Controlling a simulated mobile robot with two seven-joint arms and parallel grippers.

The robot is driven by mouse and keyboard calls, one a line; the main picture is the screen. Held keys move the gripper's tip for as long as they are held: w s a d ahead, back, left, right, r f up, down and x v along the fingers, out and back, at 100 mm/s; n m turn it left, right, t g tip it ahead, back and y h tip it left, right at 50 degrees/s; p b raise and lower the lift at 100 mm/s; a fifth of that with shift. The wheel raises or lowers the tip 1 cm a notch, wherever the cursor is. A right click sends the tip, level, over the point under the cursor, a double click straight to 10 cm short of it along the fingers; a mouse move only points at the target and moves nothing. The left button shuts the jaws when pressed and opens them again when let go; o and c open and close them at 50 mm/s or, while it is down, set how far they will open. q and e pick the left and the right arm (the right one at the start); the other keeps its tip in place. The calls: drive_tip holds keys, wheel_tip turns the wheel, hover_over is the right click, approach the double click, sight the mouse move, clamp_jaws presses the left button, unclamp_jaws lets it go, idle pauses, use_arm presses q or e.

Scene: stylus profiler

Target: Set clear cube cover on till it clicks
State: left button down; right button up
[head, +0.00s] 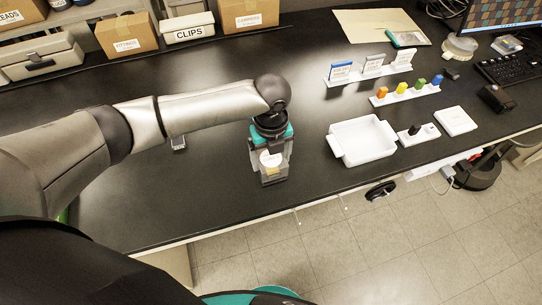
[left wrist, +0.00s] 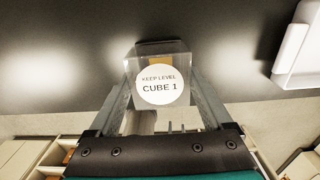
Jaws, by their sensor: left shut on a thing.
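My left gripper (head: 270,152) points down over the black bench near its front edge. It is shut on the clear cube cover (head: 271,164), which bears a round white label. In the left wrist view the cover (left wrist: 160,80) sits between the two fingers (left wrist: 160,100), and its label reads "KEEP LEVEL CUBE 1". The cover looks about level. A brownish patch shows at the cover's far edge in the left wrist view; I cannot tell if it is a base under it. Whether the cover touches anything below is hidden. My right gripper is not in view.
A white tray (head: 335,146) stands right of the gripper. A small white holder with a black piece (head: 418,134) and a flat white box (head: 455,121) lie further right. Racks with coloured knobs (head: 404,94) and cards (head: 372,68) stand behind. The bench left of the gripper is mostly clear.

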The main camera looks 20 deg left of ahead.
sight(271, 158)
use_arm(q)
drive_tip(key=shift+f, duration=0.15)
drive_tip(key=shift+f, duration=0.5)
drive_tip(key=shift+f+b, duration=0.2)
drive_tip(key=shift+b, duration=0.1)
unclamp_jaws()
drive_tip(key=shift+r, duration=0.1)
wheel_tip(271, 158, up, 7)
drive_tip(key=p, duration=0.8)
